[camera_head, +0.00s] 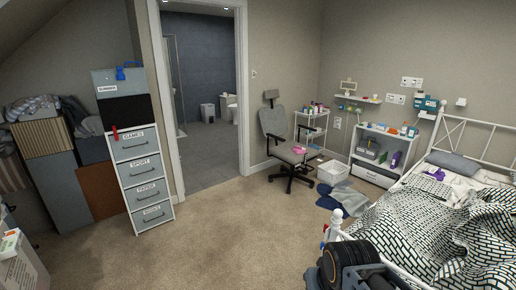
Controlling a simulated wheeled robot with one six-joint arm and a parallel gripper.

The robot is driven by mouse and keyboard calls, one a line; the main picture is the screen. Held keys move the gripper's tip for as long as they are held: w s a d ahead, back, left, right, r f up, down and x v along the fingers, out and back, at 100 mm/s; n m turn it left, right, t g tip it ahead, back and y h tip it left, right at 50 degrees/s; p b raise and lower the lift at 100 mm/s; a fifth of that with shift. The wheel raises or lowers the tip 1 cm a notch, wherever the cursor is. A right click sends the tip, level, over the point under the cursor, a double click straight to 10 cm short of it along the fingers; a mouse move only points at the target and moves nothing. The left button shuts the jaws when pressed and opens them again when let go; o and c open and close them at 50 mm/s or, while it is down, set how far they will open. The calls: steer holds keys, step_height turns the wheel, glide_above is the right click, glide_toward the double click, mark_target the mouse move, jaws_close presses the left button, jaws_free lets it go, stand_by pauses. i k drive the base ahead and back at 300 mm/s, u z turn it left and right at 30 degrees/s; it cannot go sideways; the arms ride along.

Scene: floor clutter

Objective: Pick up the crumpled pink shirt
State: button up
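A small crumpled pink cloth (299,150), which looks like the pink shirt, lies on the seat of the grey office chair (273,122). It is far from the camera, so its folds are hard to make out. The dark rounded part at the bottom edge, right of centre, looks like part of my arm. No gripper fingers show, so I cannot see whether my gripper is open or shut.
Carpet is clear between me and the chair. Blue cloth (342,199) lies on the floor beside a white basket (332,172). A bed (440,225) fills the right side. A drawer cabinet (139,178) stands left of the open doorway. Shelves line the back wall.

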mark_target(298, 150)
steer(key=i, duration=6.7)
